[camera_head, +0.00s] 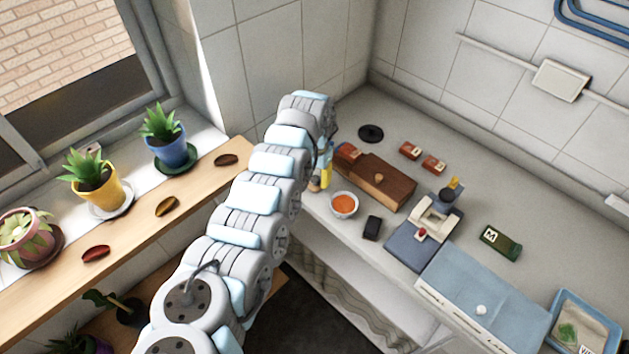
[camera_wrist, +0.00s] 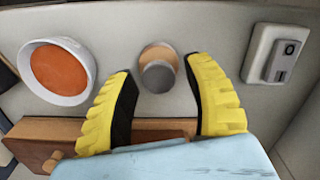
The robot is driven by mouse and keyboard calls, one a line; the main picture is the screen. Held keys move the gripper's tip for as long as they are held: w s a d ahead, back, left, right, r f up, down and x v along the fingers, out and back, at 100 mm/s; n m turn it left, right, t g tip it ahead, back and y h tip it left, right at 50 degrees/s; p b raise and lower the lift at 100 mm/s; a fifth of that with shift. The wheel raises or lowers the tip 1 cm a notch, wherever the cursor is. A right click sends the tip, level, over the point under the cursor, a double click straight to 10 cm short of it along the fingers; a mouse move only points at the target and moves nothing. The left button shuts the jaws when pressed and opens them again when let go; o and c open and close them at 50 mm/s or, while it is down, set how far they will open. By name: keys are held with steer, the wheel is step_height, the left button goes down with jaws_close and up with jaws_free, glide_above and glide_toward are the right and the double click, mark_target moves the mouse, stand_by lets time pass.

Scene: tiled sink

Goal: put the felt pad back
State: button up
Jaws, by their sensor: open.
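My gripper (camera_wrist: 160,67) is open, with its yellow, dark-lined fingers on either side of a small round tan and grey piece (camera_wrist: 158,75). Gaps show between this piece and both fingers. In the head view my gripper (camera_head: 324,172) points down at the counter's near left edge, partly hidden by my arm, beside the brown wooden box (camera_head: 388,185). The small tan piece (camera_head: 314,184) shows by it. I cannot tell for sure which thing is the felt pad; a black disc (camera_head: 370,133) lies flat behind the box, and a dark block (camera_head: 372,228) lies in front of it.
A white bowl (camera_head: 344,204) of orange material stands close to my gripper; a switch plate (camera_wrist: 275,55) is opposite in the wrist view. Farther right are a blue-based device (camera_head: 420,236), a green box (camera_head: 500,242) and a tray (camera_head: 588,325). Potted plants line the sill.

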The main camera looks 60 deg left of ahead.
mark_target(315, 178)
step_height(315, 178, up, 10)
steer(key=shift+f+b, duration=0.15)
steer(key=shift+b, duration=1.1)
steer(key=shift+r, duration=0.5)
